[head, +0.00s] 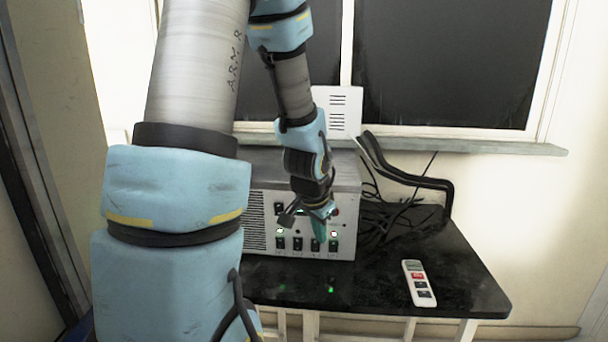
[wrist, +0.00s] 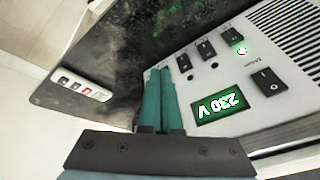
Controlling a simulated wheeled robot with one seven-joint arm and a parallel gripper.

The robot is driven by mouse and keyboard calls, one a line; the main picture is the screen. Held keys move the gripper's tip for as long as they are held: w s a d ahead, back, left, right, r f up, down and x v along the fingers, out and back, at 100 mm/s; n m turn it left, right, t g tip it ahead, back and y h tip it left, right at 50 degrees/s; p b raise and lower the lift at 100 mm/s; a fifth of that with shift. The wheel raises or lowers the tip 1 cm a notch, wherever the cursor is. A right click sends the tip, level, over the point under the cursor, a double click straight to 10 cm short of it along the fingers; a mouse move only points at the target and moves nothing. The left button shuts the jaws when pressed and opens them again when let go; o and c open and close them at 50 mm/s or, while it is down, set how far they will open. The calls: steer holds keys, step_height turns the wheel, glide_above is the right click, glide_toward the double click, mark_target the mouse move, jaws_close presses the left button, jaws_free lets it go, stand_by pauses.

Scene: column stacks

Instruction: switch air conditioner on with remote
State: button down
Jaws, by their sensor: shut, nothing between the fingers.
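A white remote (head: 418,283) with a red button and dark buttons lies flat on the black table, near its right front edge. It also shows at the left in the wrist view (wrist: 82,88). My gripper (head: 322,222) is in front of a grey box with switches, up and left of the remote and apart from it. In the wrist view its teal fingers (wrist: 158,98) are together with nothing between them. No air conditioner can be made out for certain.
The grey box (head: 346,195) has several black switches, green lights and a display reading 230 V (wrist: 218,108). Black cables (head: 385,215) lie at its right. The black table (head: 455,262) is clear around the remote. A window (head: 440,65) is behind.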

steer(key=s+a+r+n+g+y, duration=0.1)
steer(key=s+a+r+n+g, duration=0.1)
steer(key=s+a+n, duration=0.6)
steer(key=s+a+r, duration=0.1)
steer(key=s+a, duration=0.1)
steer(key=a, duration=0.1)
steer(key=shift+n+g, duration=0.3)
